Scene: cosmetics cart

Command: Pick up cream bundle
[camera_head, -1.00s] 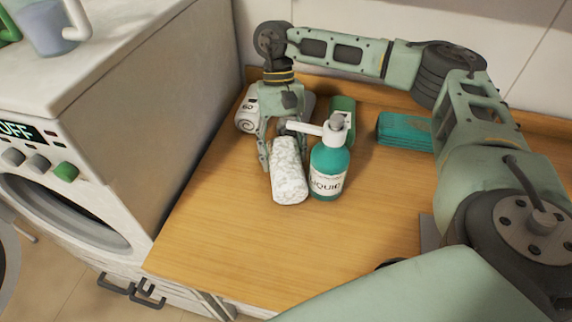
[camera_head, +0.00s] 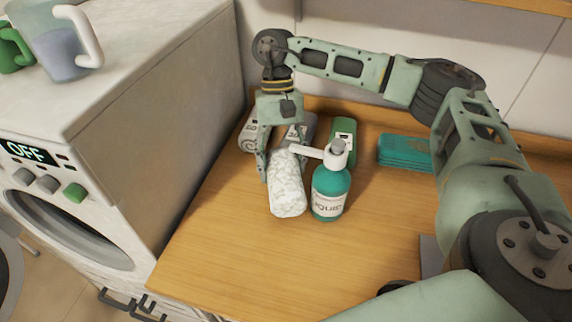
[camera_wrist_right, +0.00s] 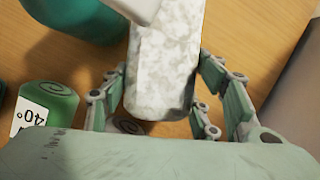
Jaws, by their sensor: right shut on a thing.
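The cream bundle (camera_head: 288,190) is a mottled white, rolled piece in the head view, lying lengthwise toward the camera over the wooden counter. My right gripper (camera_head: 280,160) comes down from above and is shut on its far end. In the right wrist view the bundle (camera_wrist_right: 165,62) sits between the fingers of the right gripper (camera_wrist_right: 160,105). Whether it touches the counter is hard to tell. My left gripper is not in view.
A teal pump bottle (camera_head: 330,190) stands close to the bundle's right, its white nozzle reaching over toward it. Green (camera_head: 345,132) and grey rolled items lie behind. Folded teal cloths (camera_head: 403,152) lie at back right. A washing machine (camera_head: 150,120) stands left. The front counter (camera_head: 240,255) is clear.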

